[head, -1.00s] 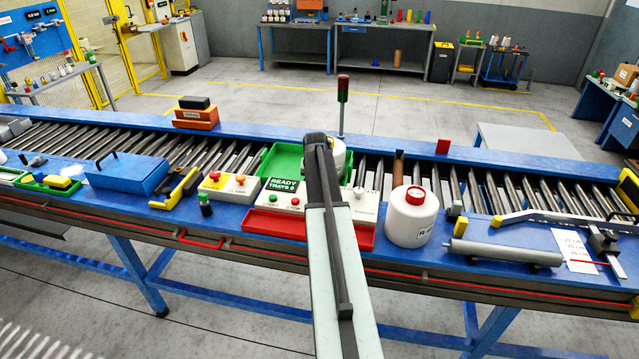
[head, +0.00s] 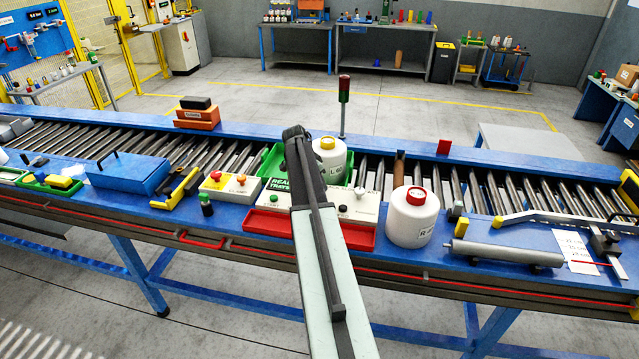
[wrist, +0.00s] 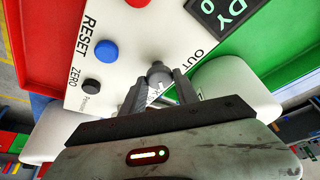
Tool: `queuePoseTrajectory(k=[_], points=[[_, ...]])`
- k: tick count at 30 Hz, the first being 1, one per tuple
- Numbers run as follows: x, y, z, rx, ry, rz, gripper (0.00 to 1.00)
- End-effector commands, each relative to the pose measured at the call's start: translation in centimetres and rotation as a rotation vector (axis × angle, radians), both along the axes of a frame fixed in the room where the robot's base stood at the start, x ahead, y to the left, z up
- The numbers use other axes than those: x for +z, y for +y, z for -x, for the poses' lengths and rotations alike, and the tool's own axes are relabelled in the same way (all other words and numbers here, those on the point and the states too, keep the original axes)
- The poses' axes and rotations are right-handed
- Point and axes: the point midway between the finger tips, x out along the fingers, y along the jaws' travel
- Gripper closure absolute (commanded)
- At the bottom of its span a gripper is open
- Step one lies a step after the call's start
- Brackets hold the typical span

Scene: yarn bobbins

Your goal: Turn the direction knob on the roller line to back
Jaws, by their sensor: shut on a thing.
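The direction knob (wrist: 157,72) is a short grey round-topped knob on a white control panel (wrist: 122,60), beside the word OUT in the wrist view. My gripper (wrist: 160,88) is shut on it, one dark finger on each side. The knob's pointer cannot be made out. In the head view my arm covers my fingertips and the knob. The panel (head: 370,203) stands among the items on the blue roller line (head: 470,245).
Close by are a blue RESET button (wrist: 105,49), a black ZERO button (wrist: 91,86) and a dark display (wrist: 222,14). A yellow-capped bottle (head: 333,160) stands behind in a green tray. A red-capped bottle (head: 412,222) stands right of the panel.

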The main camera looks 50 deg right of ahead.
Motion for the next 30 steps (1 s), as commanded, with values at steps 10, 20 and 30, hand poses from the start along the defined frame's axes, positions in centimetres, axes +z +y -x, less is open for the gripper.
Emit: queuePoseTrajectory(k=[10, 20, 30], points=[[-0.03, 0.17, -0.29, -0.080, -0.003, -0.002, 1.00], [-0.02, 0.18, -0.30, -0.085, -0.004, -0.002, 1.00], [-0.01, 0.09, -0.19, -0.085, -0.003, -0.001, 0.44]])
